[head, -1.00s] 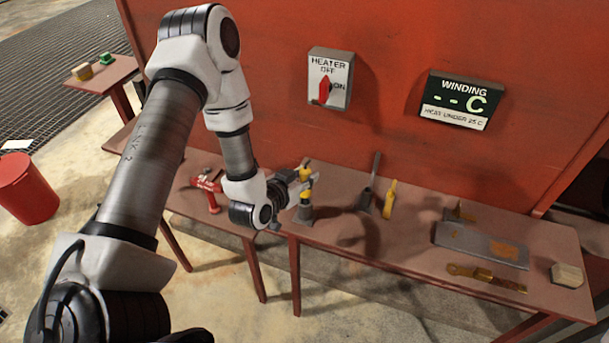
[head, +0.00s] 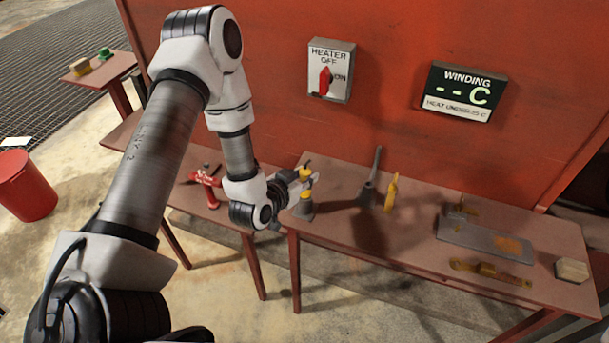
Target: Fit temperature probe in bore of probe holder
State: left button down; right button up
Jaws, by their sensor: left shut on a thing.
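My left gripper (head: 306,181) is shut around a small upright piece with a yellow top (head: 305,172), at the left end of the long table. Straight below it is a grey base with a yellow band (head: 306,207), standing on the table. The fingers hide the stretch between them, so I cannot tell whether the yellow-topped piece is the temperature probe, or whether it sits in a bore of the base or just above it. My right gripper is not in view.
On the long table (head: 345,229) stand a dark rod on a grey foot (head: 368,190) and a yellow upright piece (head: 391,193). A grey plate (head: 478,240), a brass-coloured bar (head: 490,273) and a pale block (head: 571,270) lie to the right. A red tool (head: 207,181) is on the left table.

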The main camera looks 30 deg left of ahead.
pick_arm(q)
jog(key=shift+f+b, duration=0.35)
jog(key=shift+f, duration=0.15)
jog(key=c, duration=0.8)
grip_release()
jog(key=shift+r, duration=0.1)
jog(key=shift+s, duration=0.1)
jog(key=v, duration=0.7)
jog(key=shift+s+r, duration=0.1)
jog(key=shift+s, duration=0.1)
